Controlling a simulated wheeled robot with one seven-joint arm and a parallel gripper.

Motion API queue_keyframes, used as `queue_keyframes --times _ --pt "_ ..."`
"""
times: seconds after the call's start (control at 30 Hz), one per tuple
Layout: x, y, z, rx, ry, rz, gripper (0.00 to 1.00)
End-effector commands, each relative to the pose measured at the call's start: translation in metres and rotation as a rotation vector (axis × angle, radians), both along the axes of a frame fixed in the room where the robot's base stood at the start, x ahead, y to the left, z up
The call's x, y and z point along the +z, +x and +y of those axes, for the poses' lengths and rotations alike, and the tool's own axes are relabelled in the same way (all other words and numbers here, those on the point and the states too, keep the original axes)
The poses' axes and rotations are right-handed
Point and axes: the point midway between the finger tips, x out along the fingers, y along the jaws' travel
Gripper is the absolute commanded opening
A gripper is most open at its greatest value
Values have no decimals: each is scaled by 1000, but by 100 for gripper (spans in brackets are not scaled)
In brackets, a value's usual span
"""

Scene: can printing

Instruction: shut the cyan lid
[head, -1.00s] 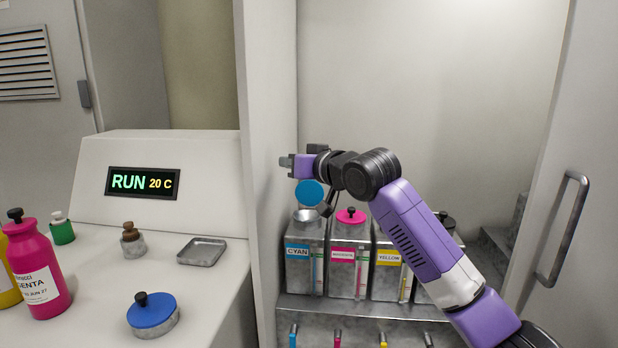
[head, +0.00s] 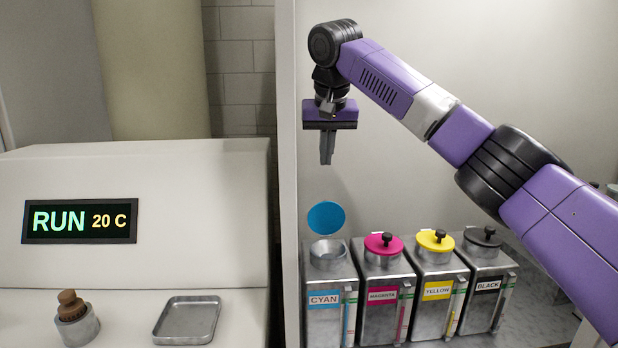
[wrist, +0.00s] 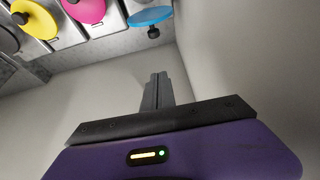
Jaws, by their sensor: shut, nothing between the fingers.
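The cyan lid (head: 326,217) stands raised, tilted up at the back of the open neck (head: 328,250) of the tank labelled CYAN (head: 326,306). In the wrist view the cyan lid (wrist: 151,17) is at the top, with its dark knob below it. My gripper (head: 327,158) is shut and empty, pointing down above the lid and apart from it. Its closed fingers also show in the wrist view (wrist: 156,88). The inside of the tank neck is hard to make out.
The magenta lid (head: 384,243), yellow lid (head: 436,240) and black lid (head: 482,236) sit down on tanks to the right. A pale wall edge (head: 288,180) stands close left of the cyan tank. A metal tray (head: 187,320) and brown-topped jar (head: 76,318) are on the left counter.

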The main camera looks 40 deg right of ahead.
Motion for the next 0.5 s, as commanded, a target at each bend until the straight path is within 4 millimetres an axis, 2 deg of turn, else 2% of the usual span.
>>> queue_keyframes --times 0.17,0.5 --pt "-22 7 -6 -2 0 5 0" --pt "-79 28 -20 -1 0 3 0"
